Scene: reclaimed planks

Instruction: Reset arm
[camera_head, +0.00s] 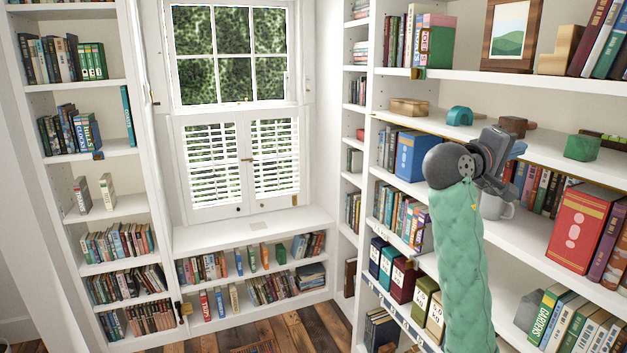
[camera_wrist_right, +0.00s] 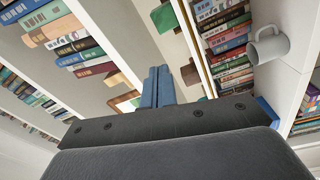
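My right arm, in a green padded sleeve, rises in front of the right-hand bookcase in the head view. My right gripper (camera_head: 517,150) is raised at the level of a middle shelf. In the right wrist view its two blue fingers (camera_wrist_right: 159,72) lie side by side with no visible gap, and nothing shows between them. My left gripper is in neither view. A grey mug (camera_head: 495,207) stands on the shelf below the gripper, partly hidden by my arm; it also shows in the right wrist view (camera_wrist_right: 270,46).
The right bookcase holds a red book (camera_head: 580,229), a green block (camera_head: 582,147), a teal arch (camera_head: 460,116) and a framed picture (camera_head: 510,30). Shelf edges lie close around my right arm.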

